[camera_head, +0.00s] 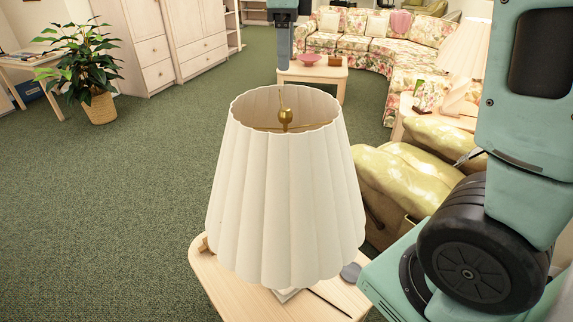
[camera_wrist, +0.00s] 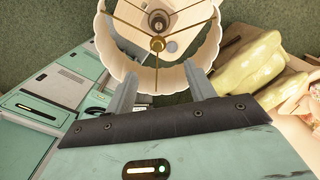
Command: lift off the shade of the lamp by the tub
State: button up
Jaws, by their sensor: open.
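A table lamp with a white pleated shade (camera_head: 285,200) stands upright in the middle of the head view. Its open top shows a brass finial (camera_head: 286,115) and spokes. The lamp body is mostly hidden by the shade, with a bit of pale base (camera_head: 287,294) below. My gripper (camera_head: 284,66) points down above the shade, apparently near its far side. In the wrist view, my open, empty gripper (camera_wrist: 163,80) has its fingers spread on either side near the shade's rim (camera_wrist: 105,50). The exact gap to the rim cannot be told. No bathtub is visible.
The lamp stands on a light wooden side table (camera_head: 222,278). A second pleated lamp (camera_head: 466,50) stands at the right. A yellow-green armchair (camera_head: 410,185) is close at right. A potted plant (camera_head: 98,105) and cabinets (camera_head: 150,50) stand at left. Green carpet (camera_head: 110,220) is clear at left.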

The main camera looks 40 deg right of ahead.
jog(key=p, duration=0.1)
send_over(286, 109)
jog(key=f, duration=0.7)
jog(key=shift+w+d, duration=0.1)
jog(key=shift+w, duration=0.1)
jog(key=shift+s+f+p, duration=0.15)
jog(key=shift+f+p, duration=1.1)
jog(key=shift+f, duration=1.65)
grip_shut()
